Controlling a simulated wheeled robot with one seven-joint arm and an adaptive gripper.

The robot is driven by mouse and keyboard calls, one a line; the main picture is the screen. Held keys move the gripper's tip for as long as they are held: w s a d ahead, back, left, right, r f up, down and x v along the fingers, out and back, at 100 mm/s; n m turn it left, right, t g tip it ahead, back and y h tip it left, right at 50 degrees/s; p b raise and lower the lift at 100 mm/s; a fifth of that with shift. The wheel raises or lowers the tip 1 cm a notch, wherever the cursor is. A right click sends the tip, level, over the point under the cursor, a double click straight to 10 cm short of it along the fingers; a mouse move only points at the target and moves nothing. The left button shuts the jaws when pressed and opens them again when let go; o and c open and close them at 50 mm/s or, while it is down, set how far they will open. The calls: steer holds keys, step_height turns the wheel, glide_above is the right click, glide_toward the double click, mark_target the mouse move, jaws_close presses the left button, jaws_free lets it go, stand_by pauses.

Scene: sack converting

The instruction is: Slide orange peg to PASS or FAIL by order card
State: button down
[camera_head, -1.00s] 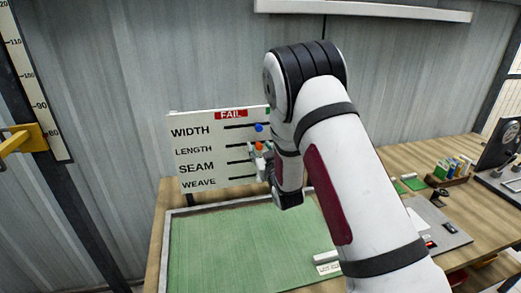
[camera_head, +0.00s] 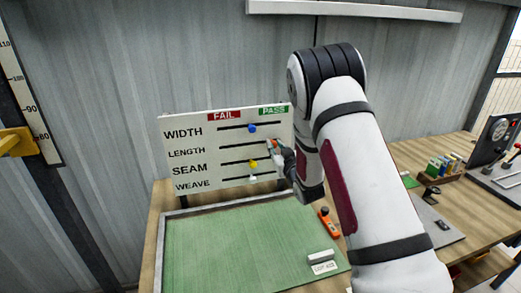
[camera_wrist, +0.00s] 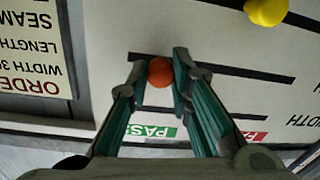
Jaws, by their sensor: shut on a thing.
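The white board (camera_head: 178,150) stands behind the green mat, with rows WIDTH, LENGTH, SEAM and WEAVE under a red FAIL label (camera_head: 224,115) and a green PASS label (camera_head: 273,110). The orange peg (camera_head: 273,144) is in the LENGTH row, near the slot's PASS end. It also shows in the wrist view (camera_wrist: 160,72), between the fingertips of my gripper (camera_wrist: 162,74), which is shut on it. The blue peg (camera_head: 252,128) and yellow peg (camera_head: 253,164) sit mid-slot. The order card (camera_wrist: 30,45) is partly in the wrist view, upside down and cut off.
The green mat (camera_head: 235,250) lies in front of the board, mostly clear. An orange-and-black tool (camera_head: 328,222) and a white lot tag (camera_head: 324,267) lie at its right side. A small rack of bottles (camera_head: 440,168) stands farther right on the wooden table.

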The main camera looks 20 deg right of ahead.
steer(key=shift+d+r, duration=0.1)
steer(key=shift+d, duration=0.6)
steer(key=c, duration=1.4)
jaws_free()
steer(key=s, duration=1.2)
steer(key=shift+d, duration=0.3)
